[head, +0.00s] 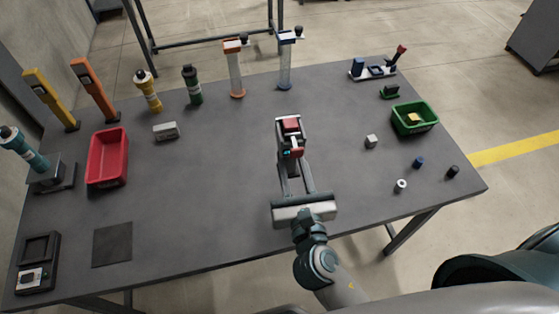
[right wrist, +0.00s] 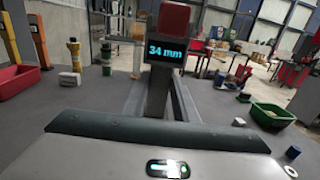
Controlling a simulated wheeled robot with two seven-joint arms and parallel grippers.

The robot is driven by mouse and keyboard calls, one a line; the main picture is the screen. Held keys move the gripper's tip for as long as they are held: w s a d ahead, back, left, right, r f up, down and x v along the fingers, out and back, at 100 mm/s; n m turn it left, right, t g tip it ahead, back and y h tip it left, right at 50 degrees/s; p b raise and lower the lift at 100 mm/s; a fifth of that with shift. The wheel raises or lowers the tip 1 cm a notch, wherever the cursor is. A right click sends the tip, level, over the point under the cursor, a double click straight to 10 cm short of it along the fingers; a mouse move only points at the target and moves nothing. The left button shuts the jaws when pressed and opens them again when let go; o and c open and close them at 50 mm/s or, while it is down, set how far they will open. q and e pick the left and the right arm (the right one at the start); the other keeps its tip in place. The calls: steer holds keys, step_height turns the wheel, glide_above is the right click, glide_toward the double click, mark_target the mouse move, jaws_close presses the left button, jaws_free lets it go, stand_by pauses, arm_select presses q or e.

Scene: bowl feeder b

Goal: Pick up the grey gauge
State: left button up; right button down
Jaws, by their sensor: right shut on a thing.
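The grey gauge (head: 290,124) stands near the middle of the table, with a red top and a small display. In the right wrist view the gauge (right wrist: 157,90) is a grey upright post under a red block, and its display reads 34 mm. My right gripper (head: 295,166) reaches in from the front and is shut on the gauge, one finger on each side. I cannot tell whether the gauge's foot touches the table; its lower part is hidden. My left gripper is not in view.
A red bin (head: 107,158) is at the left, and a green bin (head: 414,118) is at the right. Yellow (head: 50,98) and orange (head: 95,90) upright devices stand at the back left. Small cylinders and a grey block (head: 371,141) lie at the right.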

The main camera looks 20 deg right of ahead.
steer(key=shift+s+d+r, duration=0.1)
steer(key=shift+r, duration=0.05)
steer(key=shift+a, duration=0.2)
stand_by(0.5)
steer(key=w+a+p, duration=0.2)
steer(key=w+a, duration=0.5)
steer(key=a, duration=0.2)
stand_by(1.9)
step_height(320, 180, down, 6)
steer(key=b, duration=0.4)
stand_by(2.2)
steer(key=shift+f+b, duration=1)
steer(key=shift+f, duration=0.2)
steer(key=shift+f, duration=0.1)
